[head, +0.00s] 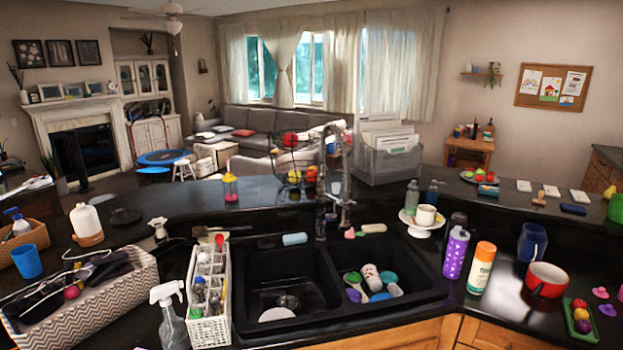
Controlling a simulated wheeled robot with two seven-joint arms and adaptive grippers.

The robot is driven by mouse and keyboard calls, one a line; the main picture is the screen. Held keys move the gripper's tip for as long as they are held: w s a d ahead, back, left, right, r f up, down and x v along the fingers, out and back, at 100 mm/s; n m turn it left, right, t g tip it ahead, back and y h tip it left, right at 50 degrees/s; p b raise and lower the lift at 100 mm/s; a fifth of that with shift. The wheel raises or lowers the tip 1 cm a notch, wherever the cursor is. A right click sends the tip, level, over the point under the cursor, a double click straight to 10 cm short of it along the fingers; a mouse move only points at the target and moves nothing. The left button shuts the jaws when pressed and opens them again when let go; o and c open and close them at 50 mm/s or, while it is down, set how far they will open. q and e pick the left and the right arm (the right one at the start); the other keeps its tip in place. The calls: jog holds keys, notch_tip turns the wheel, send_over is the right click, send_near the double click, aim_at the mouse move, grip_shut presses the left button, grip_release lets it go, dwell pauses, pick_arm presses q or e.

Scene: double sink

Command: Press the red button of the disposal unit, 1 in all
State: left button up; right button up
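The black double sink (240,322) is set in the dark counter in front of me. Its left basin has a round metal drain (287,301) and a white disc-like thing (276,314). Its right basin holds several items, among them a green one (389,277) and a blue one (394,290). I cannot pick out the disposal unit or its red button for sure. A small pinkish thing (349,233) lies behind the sink near the faucet (321,215), too small to identify. Neither of my grippers is in view.
A white rack (209,332) and a spray bottle (170,318) stand left of the sink. A purple bottle (455,254), an orange-and-white bottle (481,268) and a red pot (546,280) stand to the right. A cake stand (421,230) with a cup is behind the right basin.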

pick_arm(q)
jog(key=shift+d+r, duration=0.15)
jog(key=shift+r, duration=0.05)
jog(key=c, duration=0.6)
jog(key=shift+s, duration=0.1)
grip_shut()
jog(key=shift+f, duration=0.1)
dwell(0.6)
